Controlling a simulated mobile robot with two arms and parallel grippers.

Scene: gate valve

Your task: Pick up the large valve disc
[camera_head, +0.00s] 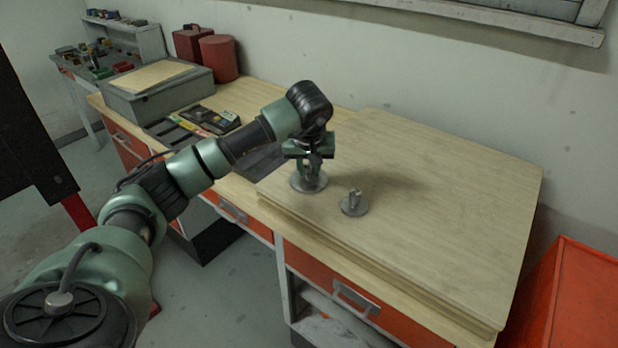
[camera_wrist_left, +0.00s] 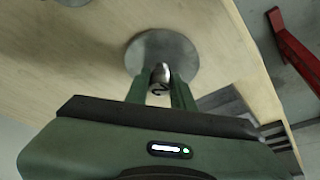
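The large valve disc (camera_head: 309,183) is a round grey metal plate with a short upright stem. It lies flat on, or very close to, the raised wooden board; I cannot tell if there is a gap. The left wrist view shows the disc (camera_wrist_left: 178,52) beyond my fingers. My left gripper (camera_head: 311,170) points down over it, its fingers close on both sides of the stem, and looks shut on it. The smaller valve disc (camera_head: 354,207), with its own stem, lies on the board to the right. My right gripper is not in view.
The wooden board (camera_head: 440,190) on the workbench is otherwise clear. A black tray of tools (camera_head: 190,125), a grey box (camera_head: 160,95) and red canisters (camera_head: 218,58) stand behind to the left. A red cabinet (camera_head: 575,300) stands at the right. A wall is behind the bench.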

